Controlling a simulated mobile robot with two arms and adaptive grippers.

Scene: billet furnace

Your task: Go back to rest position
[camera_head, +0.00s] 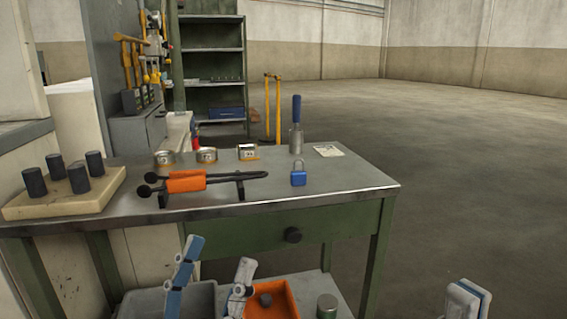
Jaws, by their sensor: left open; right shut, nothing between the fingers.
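My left gripper (217,257) is in the lower middle, its two blue-and-white fingers spread wide with nothing between them. It is in front of the workbench (345,190), below the level of its top, and overlaps the view of the lower shelf. My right gripper (467,298) shows only partly at the bottom edge, right of the bench. It is shut and empty, over open floor in the view. Most of both arms is out of view.
On the bench are a block with dark cylinders (62,203), orange-handled tongs (187,181), several tins (207,155), a blue padlock (298,175) and a blue-handled tool (296,125). An orange bin (284,300) sits below. The floor (470,170) to the right is clear.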

